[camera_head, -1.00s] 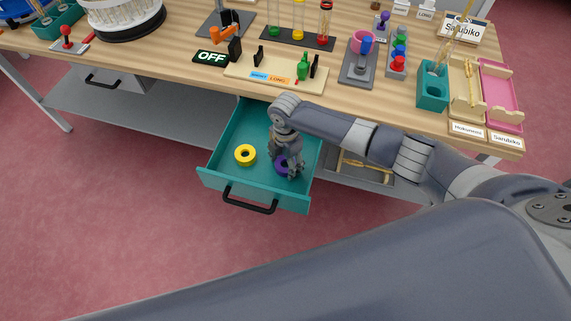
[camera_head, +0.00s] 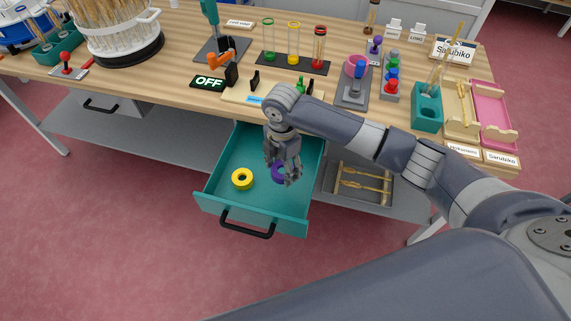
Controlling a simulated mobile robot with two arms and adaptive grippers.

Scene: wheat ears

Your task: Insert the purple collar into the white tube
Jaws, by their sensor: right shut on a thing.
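The purple collar (camera_head: 278,173) is a ring in the teal drawer area, partly hidden behind the fingers. My right gripper (camera_head: 288,178) points down over the open drawer (camera_head: 222,204) and is shut on the collar. Whether the collar is clear of the drawer floor is hard to tell. A yellow ring (camera_head: 242,179) lies on the drawer floor to the left. I cannot single out a white tube in this view. Clear tubes with green, yellow and red bands stand on a black rack (camera_head: 292,64). My left gripper is not in view.
The wooden table edge (camera_head: 180,100) runs just behind the drawer. A black OFF sign (camera_head: 208,83), an orange-topped device (camera_head: 223,57) and a grey stand with a pink ring (camera_head: 355,90) are on the table. A grey tray (camera_head: 362,184) sits below, right of the drawer.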

